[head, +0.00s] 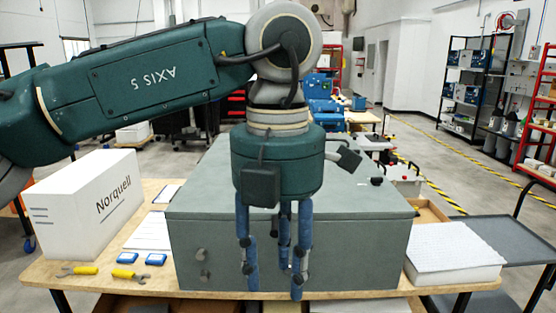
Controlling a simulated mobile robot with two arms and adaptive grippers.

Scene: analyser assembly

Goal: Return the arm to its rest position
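My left arm (155,80), dark green with "AXIS 5" on it, comes in from the left and bends down at a round grey joint. My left gripper (273,283) points straight down in front of a large grey-green box (355,255). Its blue fingers are spread apart with nothing seen between them, so it is open and empty. The fingers cover part of the box's front; whether they touch it I cannot tell. My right arm and gripper are not in view.
The box stands on a wooden table (60,270). Right are a white padded block (452,252) and a grey cart (505,240). Open floor lies behind at right.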

